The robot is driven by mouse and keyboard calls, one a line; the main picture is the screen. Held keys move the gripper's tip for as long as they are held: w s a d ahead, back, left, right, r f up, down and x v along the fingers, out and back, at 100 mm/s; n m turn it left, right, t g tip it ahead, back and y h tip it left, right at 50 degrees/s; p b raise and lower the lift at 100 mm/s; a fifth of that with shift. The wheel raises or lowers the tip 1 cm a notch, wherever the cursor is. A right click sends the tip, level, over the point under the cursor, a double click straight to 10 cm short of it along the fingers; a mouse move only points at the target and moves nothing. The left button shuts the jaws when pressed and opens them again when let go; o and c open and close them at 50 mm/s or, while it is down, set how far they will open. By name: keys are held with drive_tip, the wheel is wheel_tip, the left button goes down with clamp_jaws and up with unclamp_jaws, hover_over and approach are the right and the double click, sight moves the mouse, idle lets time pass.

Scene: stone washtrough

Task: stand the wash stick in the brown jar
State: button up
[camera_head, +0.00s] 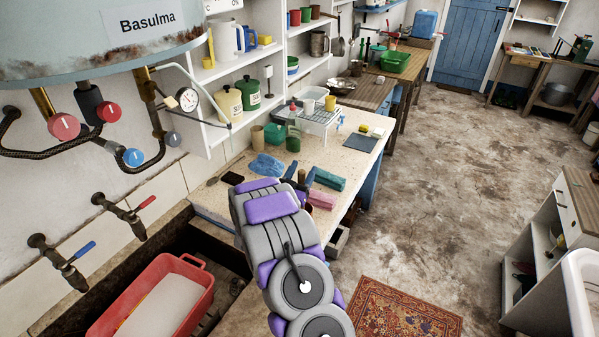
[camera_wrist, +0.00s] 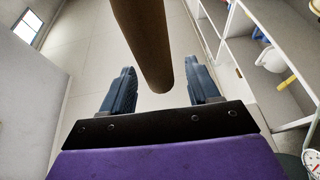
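In the head view my gripper (camera_head: 300,176) is over the near end of the counter, with its dark blue fingers partly hidden by my arm. In the wrist view the fingers (camera_wrist: 162,88) stand apart. A thick brown rod, which looks like the wash stick (camera_wrist: 146,40), comes in from the top edge and its end lies between the fingers in the picture. Gaps show on both sides of it; I see no grip on it. A tan-brown pot, possibly the brown jar (camera_head: 257,138), stands upright at the counter's back edge.
The counter (camera_head: 345,157) also holds a blue cloth (camera_head: 266,165), a green rolled towel (camera_head: 329,179), a pink one (camera_head: 321,199), a green cup (camera_head: 293,142) and a dish rack (camera_head: 318,119). A red basin (camera_head: 194,292) sits in the trough at lower left. Floor at right is open.

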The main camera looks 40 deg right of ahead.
drive_tip(key=shift+d, duration=0.2)
drive_tip(key=p+v, duration=0.1)
drive_tip(key=v, duration=1.6)
drive_tip(key=shift+a, duration=0.25)
